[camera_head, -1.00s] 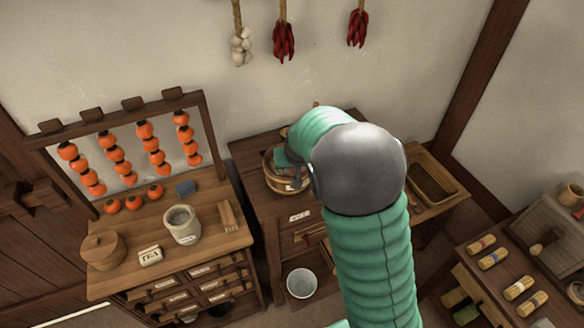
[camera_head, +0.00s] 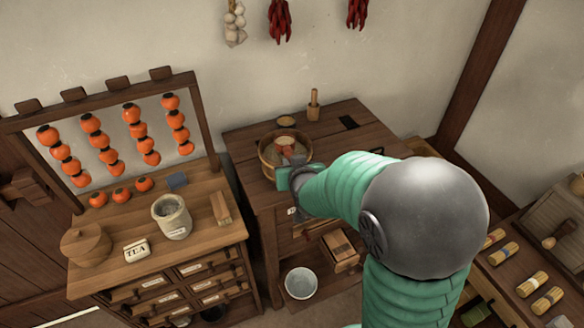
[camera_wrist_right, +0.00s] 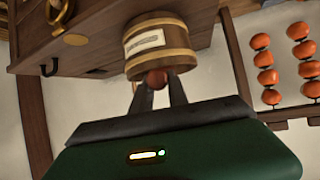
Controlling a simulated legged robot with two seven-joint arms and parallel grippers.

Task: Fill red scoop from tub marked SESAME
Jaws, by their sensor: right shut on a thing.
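A round wooden tub (camera_head: 266,169) with pale grain inside stands at the front left of the dark table. The red scoop (camera_head: 291,151) shows at the tub's mouth, with tan grain at its tip; how deep it sits is unclear. My right gripper (camera_head: 302,170) is at the tub's right front edge, shut on the scoop. The right wrist view, tilted, shows the tub (camera_wrist_right: 178,60) with a pale label too small to read, and a red rounded end (camera_wrist_right: 157,78) of the scoop between the fingertips (camera_wrist_right: 159,85). My left gripper is not in view.
A pestle-like wooden tool (camera_head: 314,108) and a small round dish (camera_head: 286,121) stand behind the tub. A left cabinet (camera_head: 205,255) holds a crock (camera_head: 171,216) and a TEA block (camera_head: 137,250). A white bucket (camera_head: 300,283) is below. My arm covers the table's right front.

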